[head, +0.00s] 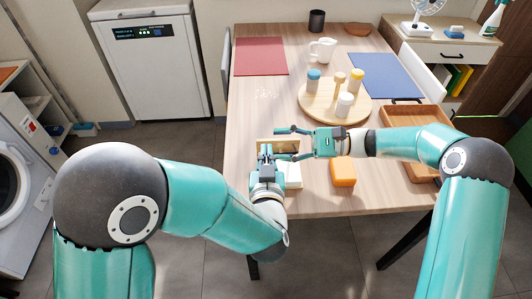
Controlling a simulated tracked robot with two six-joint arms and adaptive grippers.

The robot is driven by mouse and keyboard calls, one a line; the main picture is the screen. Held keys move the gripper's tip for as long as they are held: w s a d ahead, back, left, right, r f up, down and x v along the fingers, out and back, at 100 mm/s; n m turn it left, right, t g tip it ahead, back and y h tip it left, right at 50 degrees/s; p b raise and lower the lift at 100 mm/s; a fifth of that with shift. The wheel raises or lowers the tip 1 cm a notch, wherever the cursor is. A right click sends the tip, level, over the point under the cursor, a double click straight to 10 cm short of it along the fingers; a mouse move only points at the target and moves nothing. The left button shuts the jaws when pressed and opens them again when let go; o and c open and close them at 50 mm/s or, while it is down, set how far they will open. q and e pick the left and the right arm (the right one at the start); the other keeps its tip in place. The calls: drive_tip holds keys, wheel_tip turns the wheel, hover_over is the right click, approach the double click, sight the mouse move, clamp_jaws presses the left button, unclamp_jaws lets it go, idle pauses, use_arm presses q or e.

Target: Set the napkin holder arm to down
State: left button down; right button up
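The napkin holder shows as a light wooden piece (264,142) near the table's left front, with white napkins (294,174) just in front of it. Much of it is hidden behind my grippers, so I cannot tell the angle of its arm. My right gripper (283,143) reaches in from the right. Its fingers are spread apart, one beyond the wooden piece and one on the near side; contact is unclear. My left gripper (268,154) is just in front of the wooden piece, pointing away from me. Its fingertips overlap the holder, and I cannot tell its opening.
An orange block (343,172) sits right of the napkins. A round wooden board (318,108) with several shakers stands behind my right gripper. A wooden tray (420,174) is at the right, partly under my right arm. Red (260,56) and blue (385,76) mats lie farther back.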

use_arm(q)
drive_tip(key=shift+r, duration=0.1)
use_arm(e)
drive_tip(key=d, duration=1.2)
drive_tip(key=s+a+f+g+h, duration=0.2)
drive_tip(key=s+f+g+h, duration=0.3)
drive_tip(key=s, duration=0.6)
drive_tip(key=s+a+f+g+h, duration=0.2)
drive_tip(key=s+f+g+h, duration=0.15)
drive_tip(key=s+f, duration=0.55)
use_arm(q)
drive_tip(key=b, duration=0.2)
drive_tip(key=shift+s+f+b, duration=0.1)
drive_tip(key=shift+f+b, duration=0.25)
drive_tip(key=shift+b, duration=0.05)
drive_tip(key=shift+r+t, duration=0.15)
drive_tip(key=shift+t, duration=0.15)
use_arm(e)
drive_tip(key=s+f+n+t+h, duration=0.1)
drive_tip(key=f+n+t, duration=0.1)
drive_tip(key=f, duration=0.5)
drive_tip(key=s+a+f+n+t+h, duration=0.1)
drive_tip(key=f+n+t+h, duration=0.1)
drive_tip(key=f, duration=0.4)
drive_tip(key=s+a+f+n+t+h, duration=0.1)
drive_tip(key=s+f+n+t+h, duration=0.1)
drive_tip(key=f+n+t, duration=0.2)
wheel_tip(320, 180, down, 4)
drive_tip(key=shift+a+r+n, duration=0.2)
drive_tip(key=shift+n, duration=0.9)
